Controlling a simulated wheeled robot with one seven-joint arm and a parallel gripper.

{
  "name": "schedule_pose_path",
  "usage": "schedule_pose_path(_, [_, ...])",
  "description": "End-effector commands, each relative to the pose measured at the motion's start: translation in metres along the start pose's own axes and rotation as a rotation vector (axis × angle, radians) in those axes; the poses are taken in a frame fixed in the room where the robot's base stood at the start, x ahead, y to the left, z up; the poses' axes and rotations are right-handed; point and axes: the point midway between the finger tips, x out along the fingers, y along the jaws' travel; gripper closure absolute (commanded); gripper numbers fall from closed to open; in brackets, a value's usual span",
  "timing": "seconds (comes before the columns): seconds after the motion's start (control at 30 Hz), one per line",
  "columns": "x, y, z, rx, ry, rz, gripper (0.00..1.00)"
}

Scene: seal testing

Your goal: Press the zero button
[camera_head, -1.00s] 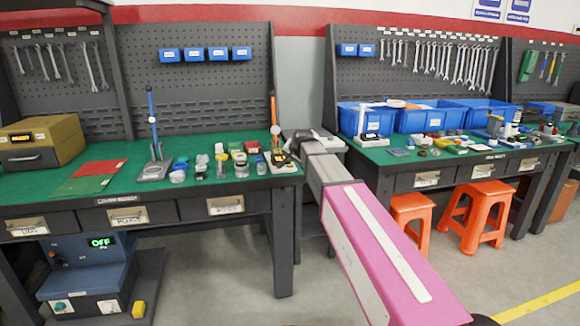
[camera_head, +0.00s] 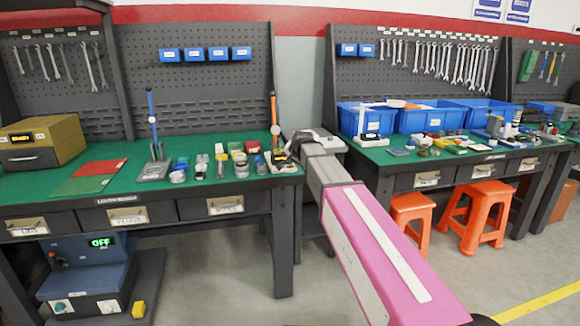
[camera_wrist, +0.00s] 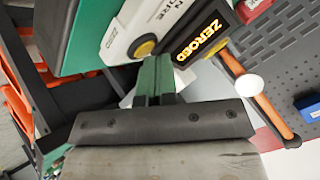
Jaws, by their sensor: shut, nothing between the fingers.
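In the wrist view, a black display panel (camera_wrist: 203,30) reads "ZEROED" in orange letters. Beside it is a white device face (camera_wrist: 135,25) with partly cut-off dark lettering. A round yellow button with a dark rim (camera_wrist: 145,47) sits on that face; I cannot tell whether it is the zero button. My gripper (camera_wrist: 153,66) is shut and empty, its narrow green fingers pointing at the device close to this button. Contact cannot be made out. In the head view, my arm reaches to the right end of the left bench and largely hides the gripper.
An orange post (camera_wrist: 255,90) with a white disc stands close to the right of my fingers. The left bench (camera_head: 110,202) holds several small parts and a blue-post stand (camera_head: 154,130). Orange stools (camera_head: 480,205) stand under the right bench. A blue machine (camera_head: 85,265) below shows "OFF".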

Motion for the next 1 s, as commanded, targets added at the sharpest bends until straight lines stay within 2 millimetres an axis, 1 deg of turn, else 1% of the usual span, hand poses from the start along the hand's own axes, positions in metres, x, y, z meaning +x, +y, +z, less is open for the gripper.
schedule_pose_path(0.23, [-0.001, -0.001, -0.001, 0.000, -0.001, 0.001, 1.00])
schedule_pose_path(0.57, [-0.011, -0.008, -0.008, 0.000, 0.000, 0.001, 1.00])
schedule_pose_path(0.87, [-0.011, -0.008, -0.008, 0.000, -0.001, 0.001, 1.00])
schedule_pose_path(1.0, [-0.014, -0.011, -0.011, 0.000, 0.000, 0.000, 1.00])
